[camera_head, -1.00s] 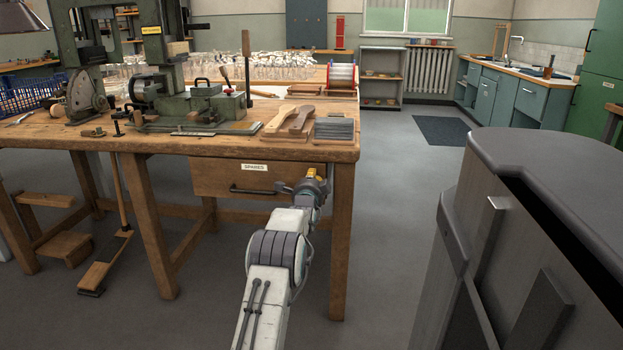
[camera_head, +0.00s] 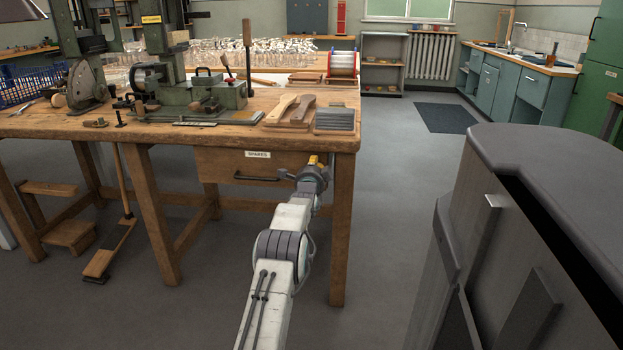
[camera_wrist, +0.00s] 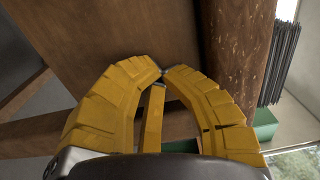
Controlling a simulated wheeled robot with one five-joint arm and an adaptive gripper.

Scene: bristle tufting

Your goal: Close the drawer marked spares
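The wooden drawer (camera_head: 222,168) with the white "SPARES" label (camera_head: 258,154) and a dark bar handle (camera_head: 256,178) sits under the front edge of the workbench. Its front is close in beneath the bench top; I cannot tell if it is fully flush. My gripper (camera_head: 315,161) is at the right end of the drawer front, near the bench leg, and hides that end. In the wrist view my gripper's yellow fingertips (camera_wrist: 163,72) meet with nothing between them, in front of a brown wooden panel (camera_wrist: 100,35). Contact with the panel is not clear.
The workbench (camera_head: 215,137) carries a green machine (camera_head: 205,95), wooden brush bodies (camera_head: 292,110) and a spool (camera_head: 342,65). A bench leg (camera_head: 343,230) stands just right of my gripper. A dark grey cabinet-like body (camera_head: 500,250) fills the right foreground. The floor between is clear.

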